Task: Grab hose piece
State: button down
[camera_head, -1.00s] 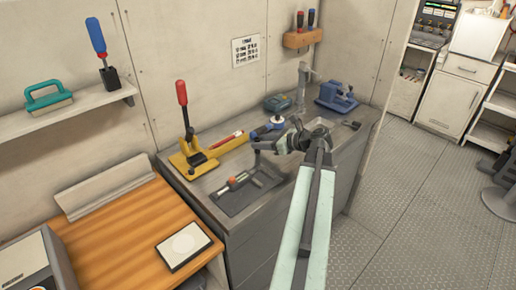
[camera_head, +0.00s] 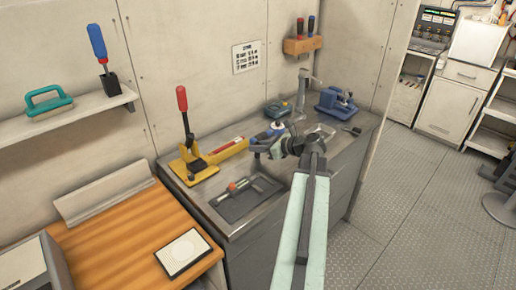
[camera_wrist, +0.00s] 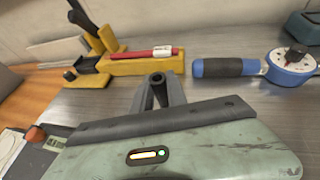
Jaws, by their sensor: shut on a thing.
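In the wrist view, a short dark hose piece (camera_wrist: 158,80) shows its round, hollow end between my fingertips. My gripper (camera_wrist: 159,92) is shut on it, above the grey metal worktop (camera_wrist: 90,103). In the head view, my gripper (camera_head: 257,147) is over the middle of the worktop, behind the dark tray. The hose piece is too small to tell apart from the fingers there.
A yellow lever tool (camera_head: 200,163) with a red handle stands at left. A blue-and-black ratchet tool (camera_wrist: 290,68) lies beyond my gripper. A dark tray (camera_head: 236,211) holds an orange-tipped tool (camera_head: 240,186).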

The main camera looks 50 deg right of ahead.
aim_at(258, 143)
notch_tip(258, 143, up, 4)
jog(key=p, duration=0.3)
jog(key=shift+s+f, duration=0.1)
jog(key=shift+f, duration=0.05)
jog(key=s+d, duration=0.3)
jog(key=s, duration=0.4)
jog(key=s+d, duration=0.4)
jog(key=s, duration=0.3)
jog(key=shift+s+r+p, duration=0.15)
jog(key=shift+r+p, duration=0.15)
